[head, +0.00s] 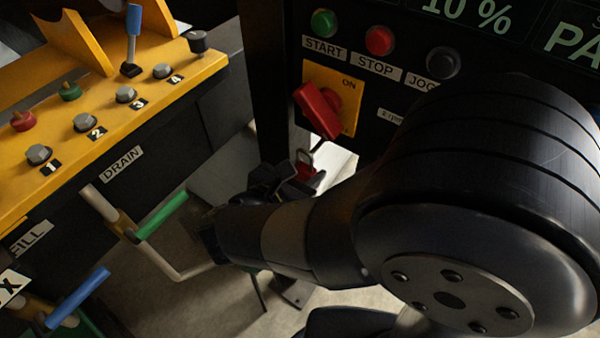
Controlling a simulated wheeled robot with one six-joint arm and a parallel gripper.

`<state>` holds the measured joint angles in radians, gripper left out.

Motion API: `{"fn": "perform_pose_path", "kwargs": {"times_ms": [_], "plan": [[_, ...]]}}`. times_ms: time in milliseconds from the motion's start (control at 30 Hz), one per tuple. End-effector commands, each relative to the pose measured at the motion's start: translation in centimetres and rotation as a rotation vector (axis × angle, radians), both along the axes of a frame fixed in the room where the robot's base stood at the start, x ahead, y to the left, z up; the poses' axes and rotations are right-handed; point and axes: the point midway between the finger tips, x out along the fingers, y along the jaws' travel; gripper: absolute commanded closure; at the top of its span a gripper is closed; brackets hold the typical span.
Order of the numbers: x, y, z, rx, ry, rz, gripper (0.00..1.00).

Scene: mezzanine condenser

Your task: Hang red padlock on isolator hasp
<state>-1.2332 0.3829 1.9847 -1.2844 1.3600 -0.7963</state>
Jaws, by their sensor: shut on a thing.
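The isolator is a yellow plate (346,84) marked ON with a red handle (318,110), mounted on the dark control panel. A thin dark hasp (318,142) hangs just below the handle's lower end. My gripper (296,178) is shut on the red padlock (304,170), just below the isolator. The padlock's body is mostly hidden by the dark fingers. Its grey shackle (305,157) points up and lies close to the hasp in the picture. I cannot tell whether the shackle is through the hasp or only in front of it.
START (324,22), STOP (380,40) and JOG (443,62) buttons sit above the isolator. My arm covers the panel's right side. At left, a yellow ledge (130,105) carries numbered bolts, with a green-handled DRAIN valve (162,215) and blue-handled valve (78,297) below.

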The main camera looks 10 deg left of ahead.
Motion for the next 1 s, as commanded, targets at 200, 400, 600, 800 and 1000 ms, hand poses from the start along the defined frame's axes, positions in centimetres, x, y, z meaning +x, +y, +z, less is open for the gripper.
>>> {"fn": "perform_pose_path", "kwargs": {"times_ms": [200, 400, 600, 800, 1000], "plan": [[1.3, -0.6, -0.2, 0.001, 0.000, -0.003, 0.86], [2.4, -1.0, -0.2, 0.001, 0.000, -0.003, 0.86], [3.3, -1.4, -0.7, 0.000, 0.000, -0.001, 0.86], [3.7, -1.6, -1.2, 0.000, 0.000, -0.001, 0.86], [3.9, -1.6, -1.3, 0.001, 0.000, 0.000, 0.86]]}}
